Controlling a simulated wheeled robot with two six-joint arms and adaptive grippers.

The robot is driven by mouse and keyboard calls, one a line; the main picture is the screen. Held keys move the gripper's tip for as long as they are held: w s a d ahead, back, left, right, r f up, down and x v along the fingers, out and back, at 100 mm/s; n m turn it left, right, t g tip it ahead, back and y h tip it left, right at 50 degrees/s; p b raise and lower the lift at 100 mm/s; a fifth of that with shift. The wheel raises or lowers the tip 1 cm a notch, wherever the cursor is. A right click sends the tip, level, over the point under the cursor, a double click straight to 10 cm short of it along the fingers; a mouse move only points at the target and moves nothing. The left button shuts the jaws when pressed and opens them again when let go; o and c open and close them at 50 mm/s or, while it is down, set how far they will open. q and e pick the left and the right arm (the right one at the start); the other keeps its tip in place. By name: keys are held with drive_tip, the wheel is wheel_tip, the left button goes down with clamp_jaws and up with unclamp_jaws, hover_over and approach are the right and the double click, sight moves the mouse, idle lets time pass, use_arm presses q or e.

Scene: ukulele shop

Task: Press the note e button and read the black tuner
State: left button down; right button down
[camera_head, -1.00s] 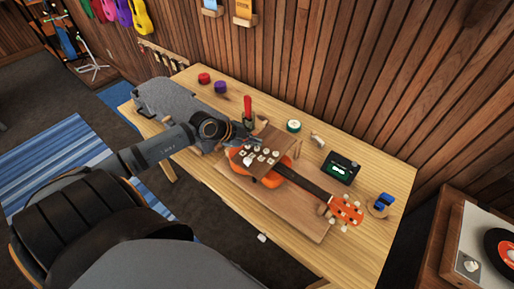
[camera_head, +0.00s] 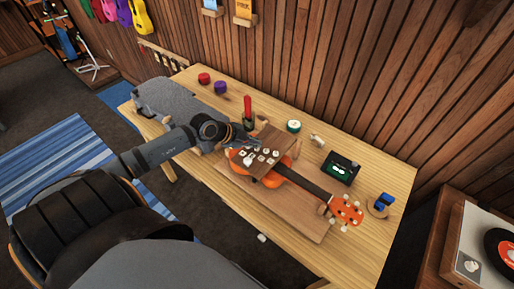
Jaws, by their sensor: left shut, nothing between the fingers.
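An orange ukulele (camera_head: 275,174) lies on a wooden board (camera_head: 309,220) on the table. A brown panel (camera_head: 269,142) with several pale buttons (camera_head: 266,152) sits over its body. Labels on the buttons are too small to read. The black tuner (camera_head: 340,168) stands right of the ukulele neck, its screen lit with a small green mark I cannot read. My left gripper (camera_head: 247,148) is shut and empty at the left side of the button panel, over or very near the leftmost buttons; I cannot tell whether it touches one. My right gripper is not in view.
A red-handled tool (camera_head: 247,108) stands upright behind the panel. A green-and-white round item (camera_head: 293,126), red (camera_head: 204,78) and purple (camera_head: 220,87) items, and a blue item (camera_head: 383,201) are on the table (camera_head: 352,253). The table's front right is clear.

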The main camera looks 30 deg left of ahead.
sight(255, 149)
use_arm(q)
drive_tip(key=shift+f, duration=0.6)
idle(0.7)
idle(0.4)
drive_tip(key=shift+r+p, duration=1)
wheel_tip(255, 149, up, 5)
drive_tip(key=p, duration=0.6)
drive_tip(key=shift+r, duration=0.1)
idle(0.4)
